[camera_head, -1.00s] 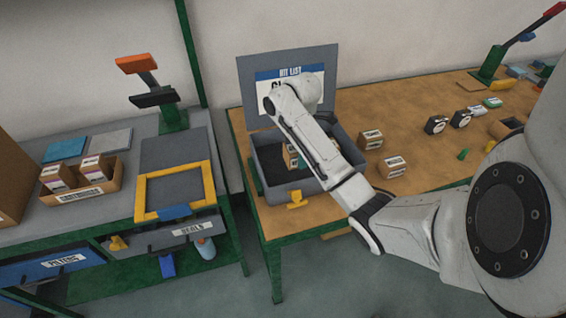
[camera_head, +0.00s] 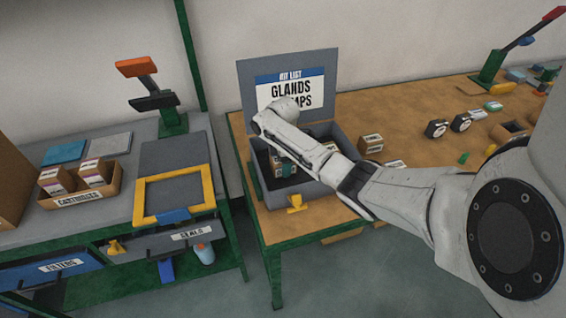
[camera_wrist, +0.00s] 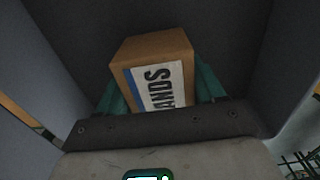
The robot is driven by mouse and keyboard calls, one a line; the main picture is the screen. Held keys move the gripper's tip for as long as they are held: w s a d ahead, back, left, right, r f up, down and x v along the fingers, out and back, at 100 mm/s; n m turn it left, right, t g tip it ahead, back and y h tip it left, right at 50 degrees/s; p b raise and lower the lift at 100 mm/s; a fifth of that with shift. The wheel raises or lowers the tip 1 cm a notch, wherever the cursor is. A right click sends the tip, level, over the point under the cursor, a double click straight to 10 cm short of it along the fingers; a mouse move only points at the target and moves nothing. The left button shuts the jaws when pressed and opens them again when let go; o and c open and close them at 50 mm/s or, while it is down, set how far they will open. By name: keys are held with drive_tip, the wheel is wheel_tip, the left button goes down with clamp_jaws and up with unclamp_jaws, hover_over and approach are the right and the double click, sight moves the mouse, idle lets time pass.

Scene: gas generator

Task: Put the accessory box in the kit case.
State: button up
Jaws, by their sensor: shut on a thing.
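The kit case (camera_head: 272,198) is a grey open case on the wooden bench in the head view. Its lid stands up behind it with a kit list (camera_head: 290,90) on which "GLANDS" can be read. My gripper (camera_wrist: 160,85) is shut on a small cardboard box (camera_wrist: 153,62); its white label with a blue stripe shows "ANDS". In the head view my gripper (camera_head: 284,165) is inside the case's outline, and my arm hides part of the interior. The wrist view shows dark case walls around the held box. I cannot tell whether it touches the floor.
Two small cardboard boxes (camera_head: 371,143) are on the bench right of the case, one partly behind my arm. Round black-and-white items (camera_head: 437,128) lie farther right. A grey bench at left holds a cartridge tray (camera_head: 80,199) and a yellow frame (camera_head: 174,215).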

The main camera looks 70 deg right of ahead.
drive_tip(key=shift+f, duration=0.15)
drive_tip(key=o, duration=1.2)
drive_tip(key=shift+c, duration=0.2)
